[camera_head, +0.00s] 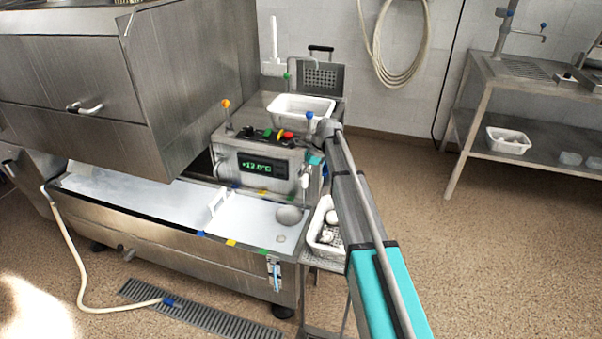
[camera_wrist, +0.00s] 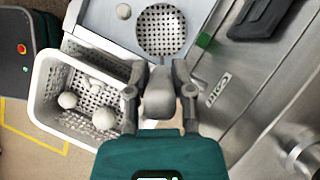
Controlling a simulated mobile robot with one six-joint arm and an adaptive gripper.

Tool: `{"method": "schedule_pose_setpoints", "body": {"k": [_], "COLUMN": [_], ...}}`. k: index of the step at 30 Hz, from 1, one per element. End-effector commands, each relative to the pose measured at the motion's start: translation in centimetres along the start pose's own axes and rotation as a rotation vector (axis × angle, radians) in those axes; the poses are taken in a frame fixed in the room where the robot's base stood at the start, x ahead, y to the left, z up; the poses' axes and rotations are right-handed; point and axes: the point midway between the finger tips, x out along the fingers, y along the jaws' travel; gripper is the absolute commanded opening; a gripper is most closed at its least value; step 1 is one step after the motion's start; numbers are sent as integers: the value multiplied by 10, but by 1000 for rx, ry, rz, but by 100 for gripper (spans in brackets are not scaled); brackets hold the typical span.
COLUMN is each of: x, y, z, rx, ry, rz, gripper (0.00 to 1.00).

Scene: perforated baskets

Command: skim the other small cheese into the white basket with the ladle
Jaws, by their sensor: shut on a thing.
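My gripper (camera_wrist: 160,82) is shut on the grey handle of the ladle, whose perforated round bowl (camera_wrist: 162,30) shows just ahead in the wrist view. In the head view the bowl (camera_head: 289,215) is at the right end of the long steel vat. One small cheese (camera_wrist: 123,11) is left of the bowl in the wrist view, apart from it; it also shows in the head view (camera_head: 281,238). The white basket (camera_wrist: 48,72), perforated, stands beside the vat end with a few round white cheeses (camera_wrist: 68,100) inside. It is partly behind my arm in the head view (camera_head: 313,238).
The vat (camera_head: 150,193) holds pale liquid, with a white frame (camera_head: 218,202) in it. A control box (camera_head: 262,166) stands behind, with another white tray (camera_head: 300,105) on top. A steel cabinet (camera_head: 70,80) overhangs the left. Open floor lies to the right.

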Motion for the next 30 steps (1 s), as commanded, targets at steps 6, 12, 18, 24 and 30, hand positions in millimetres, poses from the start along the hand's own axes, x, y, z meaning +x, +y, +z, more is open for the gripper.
{"method": "schedule_pose_setpoints", "body": {"k": [6,12,18,24,30], "x": [12,20,29,38,46], "y": [0,0,0,0,0], "z": [-6,-11,-16,-20,-25], "rx": [0,0,0,0,0], "ry": [0,0,0,0,0], "rz": [0,0,0,0,0], "gripper": [0,0,0,0,0]}}
